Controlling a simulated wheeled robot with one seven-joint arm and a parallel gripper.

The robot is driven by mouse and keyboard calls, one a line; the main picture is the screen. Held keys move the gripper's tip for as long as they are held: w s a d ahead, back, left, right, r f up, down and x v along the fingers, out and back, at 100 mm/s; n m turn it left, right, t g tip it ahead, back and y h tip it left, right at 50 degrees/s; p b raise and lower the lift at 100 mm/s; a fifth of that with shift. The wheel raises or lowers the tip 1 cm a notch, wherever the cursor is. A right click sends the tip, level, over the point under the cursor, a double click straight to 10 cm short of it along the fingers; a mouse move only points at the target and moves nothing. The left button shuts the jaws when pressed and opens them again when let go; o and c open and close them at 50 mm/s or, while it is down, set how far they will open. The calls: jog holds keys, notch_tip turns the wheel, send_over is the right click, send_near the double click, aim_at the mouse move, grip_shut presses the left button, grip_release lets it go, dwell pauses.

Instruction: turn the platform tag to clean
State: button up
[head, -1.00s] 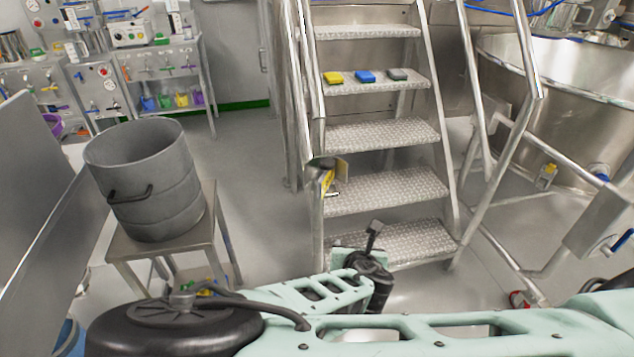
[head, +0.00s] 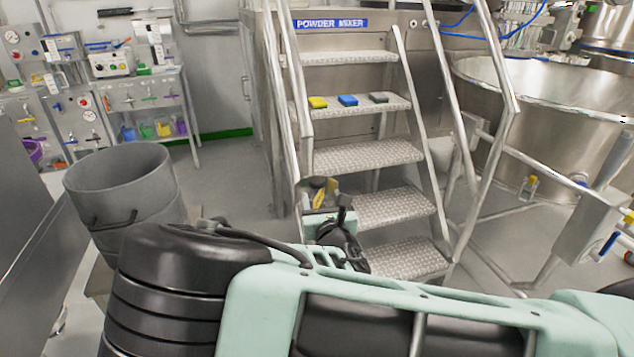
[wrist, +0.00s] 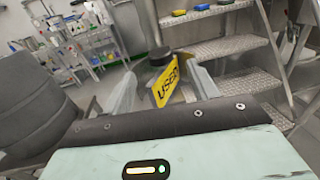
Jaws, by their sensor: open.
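The platform tag is a yellow plate (wrist: 165,84) reading "USED" in dark letters, tilted in the wrist view. In the head view, the tag (head: 319,198) shows as a small yellow patch beside the left rail of the steps, partly hidden by my gripper. My gripper (wrist: 166,88) is open, with one finger on each side of the tag. I cannot tell whether either finger touches it. A dark round piece (wrist: 160,56) sits just beyond the tag. In the head view my gripper (head: 332,200) is at the left side of the steps.
Metal steps (head: 370,155) rise behind the tag, with yellow (head: 317,102), blue (head: 347,100) and grey (head: 379,97) blocks on one tread. A grey bucket (head: 120,190) stands at left. A large steel vessel (head: 545,110) is at right.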

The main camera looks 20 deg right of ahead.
aim_at(319, 187)
jog(key=w, duration=0.5)
jog(key=w+d, duration=0.1)
jog(key=w, duration=0.1)
jog(key=shift+w, duration=0.25)
jog(key=shift+c, duration=0.3)
jog(key=c, duration=0.9)
